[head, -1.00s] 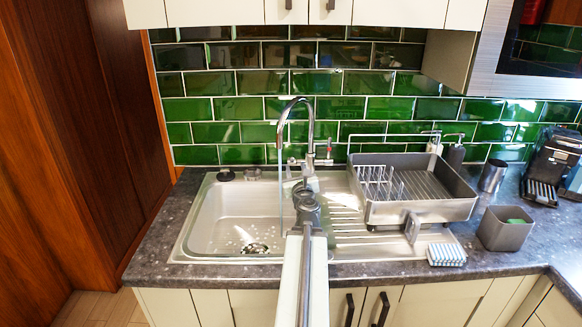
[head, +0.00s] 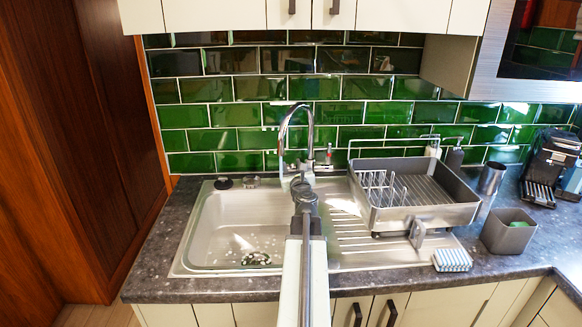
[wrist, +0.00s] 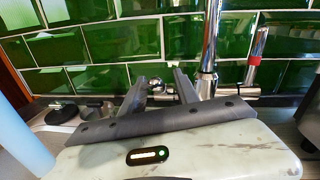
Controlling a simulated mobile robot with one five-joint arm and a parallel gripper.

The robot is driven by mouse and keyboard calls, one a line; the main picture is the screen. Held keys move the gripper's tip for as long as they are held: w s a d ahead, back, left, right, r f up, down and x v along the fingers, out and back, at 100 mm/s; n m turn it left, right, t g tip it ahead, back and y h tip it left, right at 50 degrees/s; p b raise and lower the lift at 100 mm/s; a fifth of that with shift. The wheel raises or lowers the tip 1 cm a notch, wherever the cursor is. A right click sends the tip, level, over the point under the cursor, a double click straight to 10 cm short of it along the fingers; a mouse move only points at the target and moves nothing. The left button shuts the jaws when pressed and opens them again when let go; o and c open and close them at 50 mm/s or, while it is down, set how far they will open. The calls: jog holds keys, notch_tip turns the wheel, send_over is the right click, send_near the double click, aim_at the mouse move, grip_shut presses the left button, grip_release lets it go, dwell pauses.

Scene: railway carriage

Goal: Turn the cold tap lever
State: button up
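The chrome tap (head: 311,140) stands behind the sink, its spout arching to the left. Its right lever (wrist: 256,62) stands upright with a red band in the wrist view. The cold tap lever (wrist: 157,86) seems to be the chrome piece on the tap's left side, lying sideways, its end between my fingertips. My gripper (wrist: 158,82) is open, its two fingers apart just in front of the tap; I cannot tell whether they touch the lever. In the head view my gripper (head: 301,180) hides the tap's lower left part.
The sink (head: 215,225) lies in front and left, with a dark plug (head: 223,183) on its back rim. A grey dish rack (head: 425,215) stands close on the right. Green tiles (head: 240,115) rise close behind the tap. A pale blue shape (wrist: 18,140) fills the wrist view's left edge.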

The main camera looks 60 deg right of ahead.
jog(key=shift+a, duration=0.1)
grip_shut()
dwell(1.2)
